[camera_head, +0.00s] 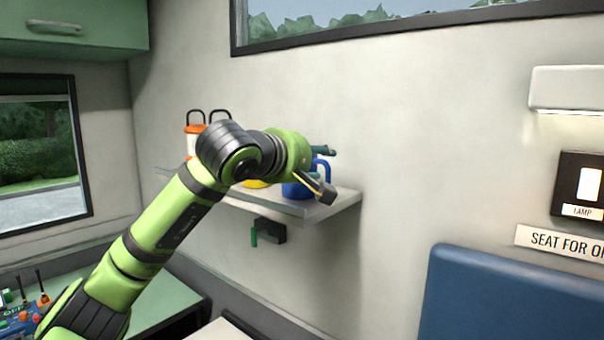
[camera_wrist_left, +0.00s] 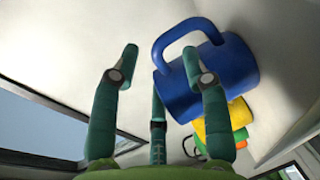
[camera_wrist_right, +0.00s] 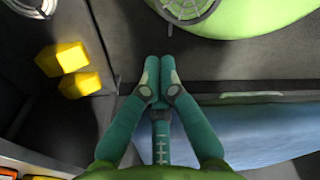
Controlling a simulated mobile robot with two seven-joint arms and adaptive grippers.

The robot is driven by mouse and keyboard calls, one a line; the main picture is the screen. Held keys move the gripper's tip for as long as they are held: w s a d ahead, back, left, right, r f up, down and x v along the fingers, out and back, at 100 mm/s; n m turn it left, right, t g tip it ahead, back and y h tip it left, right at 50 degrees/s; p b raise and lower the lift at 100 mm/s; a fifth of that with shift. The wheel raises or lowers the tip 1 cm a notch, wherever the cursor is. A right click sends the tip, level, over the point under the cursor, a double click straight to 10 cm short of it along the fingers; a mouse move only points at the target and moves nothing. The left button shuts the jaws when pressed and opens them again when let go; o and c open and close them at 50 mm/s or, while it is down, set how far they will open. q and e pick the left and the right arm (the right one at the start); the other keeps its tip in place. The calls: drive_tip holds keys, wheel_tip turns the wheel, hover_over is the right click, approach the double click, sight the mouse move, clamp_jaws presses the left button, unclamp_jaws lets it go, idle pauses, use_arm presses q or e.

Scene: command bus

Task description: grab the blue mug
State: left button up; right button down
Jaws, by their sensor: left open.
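The blue mug (camera_head: 295,190) stands at the right end of the wall shelf (camera_head: 335,205), partly hidden by my left gripper (camera_head: 322,172). In the left wrist view the mug (camera_wrist_left: 228,68) lies to the right, its handle curving up and leftward. My left gripper (camera_wrist_left: 160,62) is open and empty. One finger overlaps the mug in that view; I cannot tell whether it touches.
An orange and white lantern (camera_head: 194,140) stands further left on the shelf. A yellow item (camera_head: 256,184) is beside the mug, mostly hidden. A dark box with a green part (camera_head: 268,232) is mounted below the shelf. A blue seat back (camera_head: 510,300) is at right.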

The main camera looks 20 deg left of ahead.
use_arm(q)
drive_tip(key=shift+s, duration=0.15)
clamp_jaws()
drive_tip(key=shift+r, duration=0.15)
